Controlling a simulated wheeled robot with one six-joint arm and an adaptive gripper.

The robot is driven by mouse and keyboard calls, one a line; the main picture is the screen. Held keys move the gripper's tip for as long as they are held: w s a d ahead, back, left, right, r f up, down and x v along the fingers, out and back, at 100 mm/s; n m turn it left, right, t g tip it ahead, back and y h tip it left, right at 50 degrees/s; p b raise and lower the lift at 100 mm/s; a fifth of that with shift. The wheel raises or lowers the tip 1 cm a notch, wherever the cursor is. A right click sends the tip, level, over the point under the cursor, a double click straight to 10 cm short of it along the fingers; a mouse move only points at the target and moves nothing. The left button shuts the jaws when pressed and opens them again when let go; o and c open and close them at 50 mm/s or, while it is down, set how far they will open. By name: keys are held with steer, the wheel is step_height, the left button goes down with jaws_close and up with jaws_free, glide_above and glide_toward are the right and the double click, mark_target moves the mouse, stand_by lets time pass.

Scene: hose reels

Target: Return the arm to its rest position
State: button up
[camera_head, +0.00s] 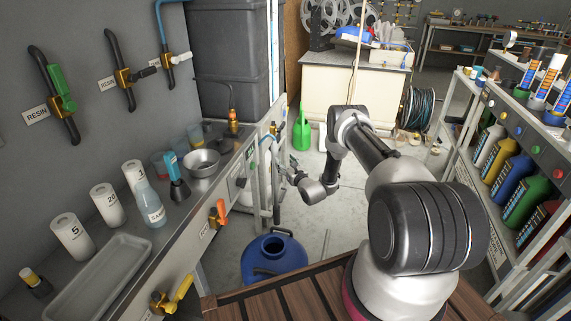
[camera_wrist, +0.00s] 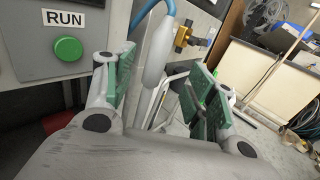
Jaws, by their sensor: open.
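My arm reaches forward over the floor between the left counter and the right shelf. My gripper (camera_head: 290,172) is at its end, beside the counter's front edge in the head view. In the wrist view my gripper (camera_wrist: 160,95) is open, with its green-padded fingers wide apart and nothing between them. A control box with a green button (camera_wrist: 68,49) and a RUN label (camera_wrist: 63,18) is to the left of the fingers. A brass valve (camera_wrist: 182,37) and a blue hose show beyond them.
The grey counter (camera_head: 215,215) holds a metal bowl, bottles and a tray. A blue drum (camera_head: 273,255) stands on the floor below the gripper. A shelf with bottles (camera_head: 520,180) lines the right. A hose reel (camera_head: 417,107) and a green can (camera_head: 301,130) are farther back.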

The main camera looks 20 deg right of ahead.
steer(key=s+a+f+n+g+y, duration=0.4)
steer(key=s+a+f+y, duration=0.15)
steer(key=s+a, duration=0.25)
steer(key=s+a+r+n+g+y, duration=0.25)
steer(key=s+r+n+g, duration=0.2)
steer(key=s, duration=0.25)
steer(key=s+a+r+n+g+y, duration=0.2)
steer(key=s+a+r+n+g, duration=0.25)
steer(key=s, duration=0.25)
steer(key=s+d+r+n+h, duration=0.4)
steer(key=s+r+n, duration=0.3)
steer(key=s+r, duration=0.4)
steer(key=s+d+r+n+h, duration=0.4)
steer(key=s+r+n, duration=0.3)
steer(key=s+r, duration=0.5)
steer(key=s+d+r+n+h, duration=0.3)
steer(key=s+d+r+n, duration=0.3)
steer(key=r, duration=1.5)
steer(key=s+n, duration=0.1)
steer(key=s, duration=0.4)
steer(key=shift+s+r+n+g+h, duration=0.2)
steer(key=shift+r+n+g+h, duration=0.1)
steer(key=shift+r+n+h, duration=0.1)
